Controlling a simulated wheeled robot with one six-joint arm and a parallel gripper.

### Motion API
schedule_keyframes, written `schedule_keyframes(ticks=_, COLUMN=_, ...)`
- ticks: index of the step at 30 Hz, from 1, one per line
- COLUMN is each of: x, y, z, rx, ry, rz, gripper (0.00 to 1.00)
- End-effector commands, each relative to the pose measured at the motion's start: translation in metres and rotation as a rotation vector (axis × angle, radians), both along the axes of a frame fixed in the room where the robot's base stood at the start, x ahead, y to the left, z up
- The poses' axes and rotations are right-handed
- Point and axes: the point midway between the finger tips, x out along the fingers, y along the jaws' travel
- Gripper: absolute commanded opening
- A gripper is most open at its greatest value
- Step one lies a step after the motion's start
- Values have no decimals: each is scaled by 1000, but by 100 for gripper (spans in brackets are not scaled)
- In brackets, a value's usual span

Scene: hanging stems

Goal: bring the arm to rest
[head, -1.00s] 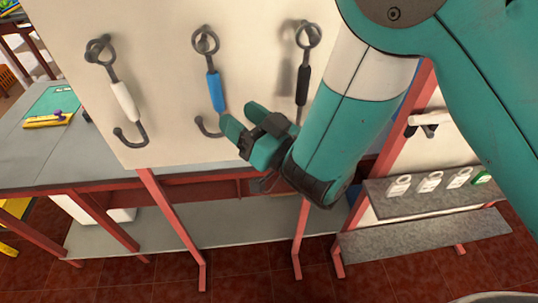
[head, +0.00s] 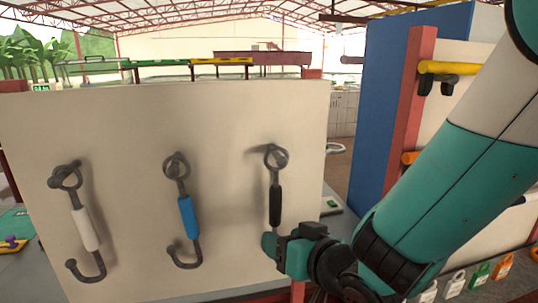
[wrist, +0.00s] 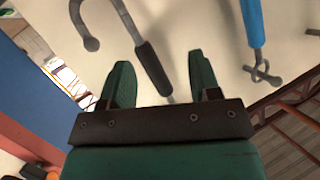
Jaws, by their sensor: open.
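My gripper (head: 272,247) is in front of the lower right part of a cream board (head: 130,130). In the wrist view my gripper (wrist: 160,85) has its two green fingers apart with nothing held between them. A hook with a black sleeve (head: 275,205) hangs on the board just above my gripper, and its lower end is hidden behind the gripper. In the wrist view the black sleeve (wrist: 153,68) shows beyond the fingers; I cannot tell how far. A blue-sleeved hook (head: 187,217) and a white-sleeved hook (head: 86,230) hang to the left.
A blue panel (head: 378,110) and a red post (head: 408,110) stand right of the board, with a yellow-handled item (head: 450,68) on the wall there. Several coloured padlocks (head: 480,275) are at lower right. A grey table with a green mat (head: 15,222) lies at far left.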

Motion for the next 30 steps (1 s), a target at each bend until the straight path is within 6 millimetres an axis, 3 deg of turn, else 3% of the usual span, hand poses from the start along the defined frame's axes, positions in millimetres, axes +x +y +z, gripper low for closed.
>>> schedule_keyframes(ticks=4, x=-11, y=-32, z=-1, rx=-103, ry=226, rz=-36, gripper=57)
schedule_keyframes(ticks=7, x=-34, y=-49, z=1, rx=-176, ry=380, rz=-5, gripper=57)
schedule_keyframes(ticks=15, x=-129, y=-92, z=19, rx=-393, ry=707, rz=223, gripper=57)
schedule_keyframes(ticks=21, x=-181, y=-115, z=31, rx=-518, ry=822, rz=365, gripper=57)
schedule_keyframes(ticks=24, x=-191, y=-120, z=34, rx=-545, ry=843, rz=396, gripper=57)
schedule_keyframes(ticks=30, x=-194, y=-121, z=34, rx=-553, ry=852, rz=404, gripper=57)
